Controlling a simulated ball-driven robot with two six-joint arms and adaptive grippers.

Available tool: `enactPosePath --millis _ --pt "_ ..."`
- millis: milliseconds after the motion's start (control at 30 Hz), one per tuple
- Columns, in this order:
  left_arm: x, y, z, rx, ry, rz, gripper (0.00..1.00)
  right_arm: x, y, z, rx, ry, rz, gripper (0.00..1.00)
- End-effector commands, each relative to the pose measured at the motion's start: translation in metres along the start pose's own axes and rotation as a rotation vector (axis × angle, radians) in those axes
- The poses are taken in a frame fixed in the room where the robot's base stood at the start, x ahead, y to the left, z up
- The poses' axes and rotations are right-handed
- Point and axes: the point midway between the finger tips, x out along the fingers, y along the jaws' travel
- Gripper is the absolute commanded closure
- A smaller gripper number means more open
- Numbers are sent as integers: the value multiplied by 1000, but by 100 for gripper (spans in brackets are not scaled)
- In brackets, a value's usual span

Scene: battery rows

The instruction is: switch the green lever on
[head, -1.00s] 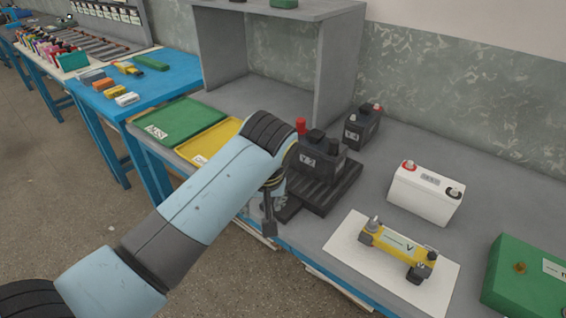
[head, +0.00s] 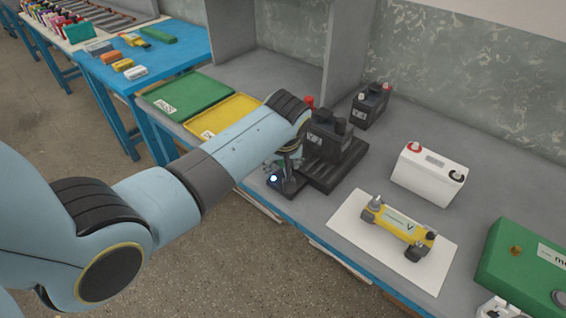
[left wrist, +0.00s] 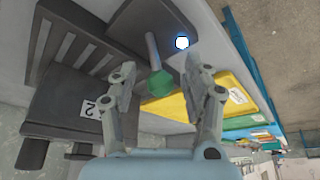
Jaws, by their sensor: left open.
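The green lever (left wrist: 160,82) shows in the left wrist view as a green knob on a grey shaft. The shaft rises from a dark base plate (left wrist: 139,22), which also shows in the head view (head: 290,187). A small bluish-white lamp (left wrist: 182,43) on the plate is lit, and it glows in the head view (head: 273,178) too. My left gripper (left wrist: 162,76) is open, with one finger on each side of the knob. Whether a finger touches it I cannot tell. In the head view my left arm hides most of the lever. My right gripper is not in view.
A dark battery labelled V2 (head: 327,140) stands on a ribbed black base beside the lever. A yellow tray (head: 222,117) and a green tray (head: 187,95) lie behind the arm. A white battery (head: 428,176) and a yellow device (head: 400,223) stand to the right.

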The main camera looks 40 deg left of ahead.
Motion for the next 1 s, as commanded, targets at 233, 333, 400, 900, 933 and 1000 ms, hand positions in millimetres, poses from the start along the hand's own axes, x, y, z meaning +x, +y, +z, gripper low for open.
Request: enactPosePath --millis 233,333,400,900,933,1000 --pt "1 0 0 0 0 0 51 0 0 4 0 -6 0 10" --pt "1 0 0 0 0 0 61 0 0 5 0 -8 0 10" --pt "1 0 0 0 0 0 70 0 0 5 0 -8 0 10" --pt "1 -1 -1 -2 -5 4 100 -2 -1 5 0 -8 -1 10" --pt "0 -2 -1 -4 -11 9 100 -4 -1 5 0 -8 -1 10" --pt "0 -3 -3 -14 -36 32 100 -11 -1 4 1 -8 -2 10"
